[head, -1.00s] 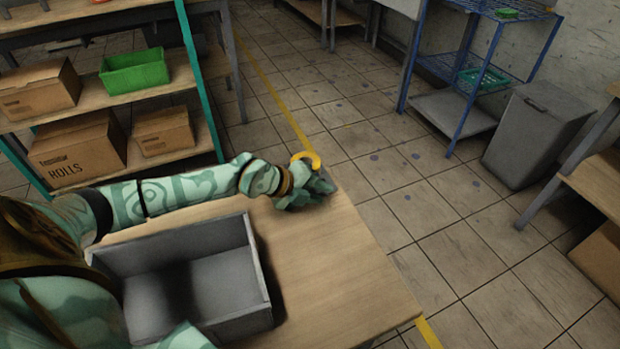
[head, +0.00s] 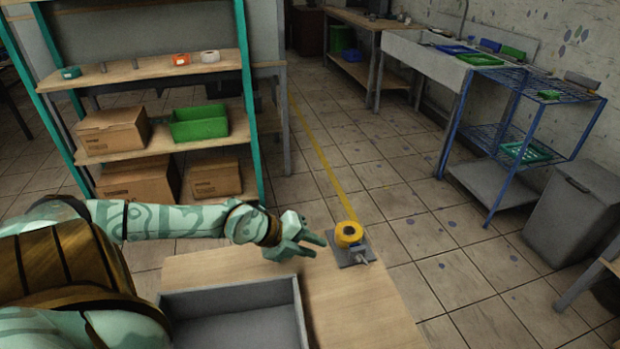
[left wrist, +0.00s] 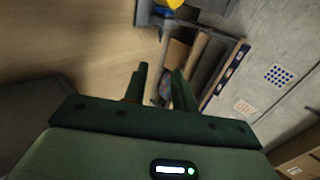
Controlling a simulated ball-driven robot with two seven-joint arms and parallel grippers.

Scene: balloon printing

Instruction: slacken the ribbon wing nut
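A yellow ribbon spool (head: 348,235) sits on a small grey base plate (head: 357,256) near the far right corner of the wooden table. A small light metal piece (head: 364,253), which may be the wing nut, shows at the front of the spool; it is too small to be sure. My left gripper (head: 316,246) is left of the spool, apart from it, fingers pointing right. In the left wrist view its two fingers (left wrist: 158,85) are apart with nothing between them. A bit of yellow (left wrist: 176,4) shows at the top there. My right gripper is not in view.
A grey open bin (head: 235,292) stands on the table (head: 370,310) in front of my left arm. A shelf with cardboard boxes (head: 112,132) and a green crate (head: 200,124) stands behind. A blue wire rack (head: 500,130) stands at right. Tabletop right of the bin is clear.

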